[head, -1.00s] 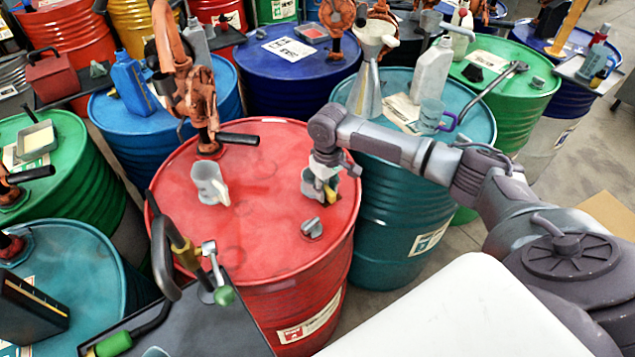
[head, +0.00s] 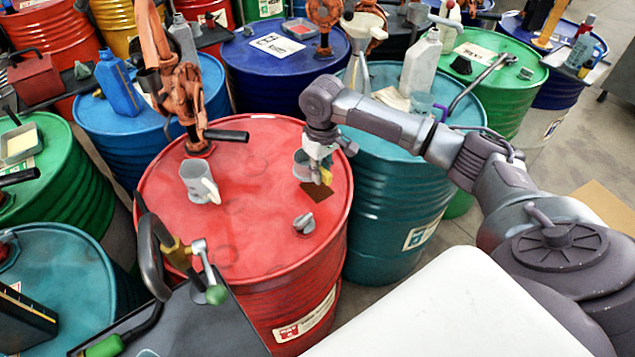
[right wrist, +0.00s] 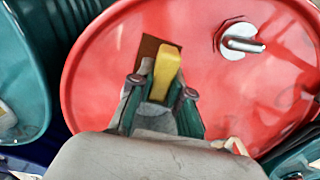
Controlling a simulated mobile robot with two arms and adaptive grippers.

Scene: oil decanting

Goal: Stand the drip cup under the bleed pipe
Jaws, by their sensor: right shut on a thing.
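In the right wrist view the yellow handle (right wrist: 165,72) shows between the fingers (right wrist: 158,100). My left gripper is not in view.
The red drum (head: 240,235) also carries a grey mug (head: 198,182), an orange hand pump (head: 184,100) and a grey bung (head: 304,223). A dark bench (head: 215,325) with a green-knobbed lever is in front. Other drums crowd behind. The lid's middle is clear.

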